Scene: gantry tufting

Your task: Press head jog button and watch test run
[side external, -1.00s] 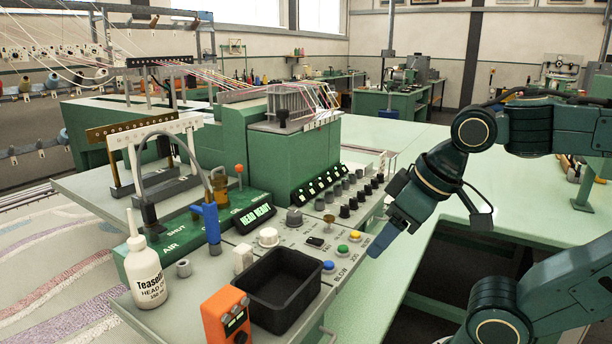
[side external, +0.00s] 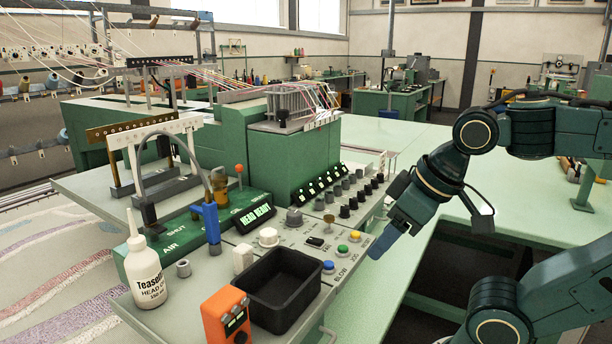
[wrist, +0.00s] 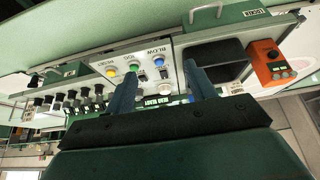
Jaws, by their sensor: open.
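The green jog button (side external: 343,249) sits on the grey control panel (side external: 296,238), between a blue button (side external: 328,266) and a yellow button (side external: 355,237). In the wrist view the green button (wrist: 133,67) is under the label JOG, with BLOW by the blue button (wrist: 158,62) and RESET by the yellow one (wrist: 110,73). My gripper (side external: 376,250) is open and empty, just right of the buttons and apart from them. In the wrist view its fingertips (wrist: 162,69) straddle the blue button's area. The lit display (side external: 257,217) reads HEAD READY.
A black tray (side external: 313,291), an orange handheld box (side external: 226,318) and a white oil bottle (side external: 143,268) stand at the front. A blue-handled valve (side external: 211,222) rises on the left. Rows of dark knobs (side external: 345,210) line the panel behind the buttons. The green bench on the right is mostly clear.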

